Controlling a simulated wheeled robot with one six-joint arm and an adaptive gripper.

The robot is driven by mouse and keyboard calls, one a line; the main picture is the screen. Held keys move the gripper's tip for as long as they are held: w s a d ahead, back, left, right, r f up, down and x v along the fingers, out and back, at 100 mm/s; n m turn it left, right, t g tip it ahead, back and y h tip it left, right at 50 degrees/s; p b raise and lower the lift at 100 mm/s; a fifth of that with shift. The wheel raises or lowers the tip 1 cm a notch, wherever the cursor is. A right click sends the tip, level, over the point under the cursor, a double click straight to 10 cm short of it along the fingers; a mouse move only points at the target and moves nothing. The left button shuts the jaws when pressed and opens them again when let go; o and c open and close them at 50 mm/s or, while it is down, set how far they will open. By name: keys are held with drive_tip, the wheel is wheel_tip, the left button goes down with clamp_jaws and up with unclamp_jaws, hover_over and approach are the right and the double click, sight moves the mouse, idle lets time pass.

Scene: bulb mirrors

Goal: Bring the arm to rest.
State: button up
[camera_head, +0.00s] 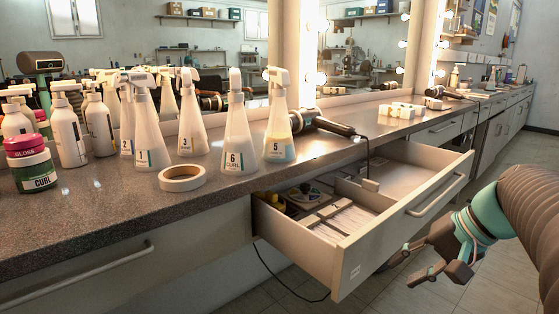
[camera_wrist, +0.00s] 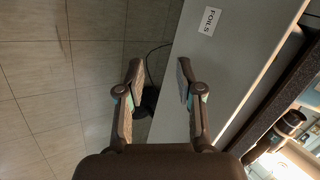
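My gripper (camera_head: 410,267) is at the lower right of the head view, in front of the open drawer (camera_head: 397,236) and apart from its handle (camera_head: 437,196). It points left, towards the drawer front. In the wrist view, the two fingers of my gripper (camera_wrist: 160,70) stand apart with nothing between them. The drawer front (camera_wrist: 222,75) with its FOILS label (camera_wrist: 209,21) fills the right of that view, beyond the fingers. My arm comes in from the right edge of the head view.
The drawer juts out from the counter (camera_head: 110,215). Spray bottles (camera_head: 237,140), a tape roll (camera_head: 182,178), a pink-lidded jar (camera_head: 33,165) and a hair dryer (camera_head: 325,124) stand or lie on the counter. A cable (camera_head: 290,287) hangs below the drawer. Tiled floor (camera_head: 500,270) is clear at right.

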drive_tip(key=s+a+f+n+t+h+p, duration=0.1)
drive_tip(key=s+a+f+n+h+p, duration=0.2)
drive_tip(key=s+a, duration=0.6)
drive_tip(key=f+n+h, duration=0.1)
drive_tip(key=n+h, duration=0.1)
drive_tip(key=n, duration=0.1)
drive_tip(key=shift+s+a+n+h, duration=0.25)
drive_tip(key=shift+s+n+h, duration=0.05)
drive_tip(key=shift+n, duration=0.1)
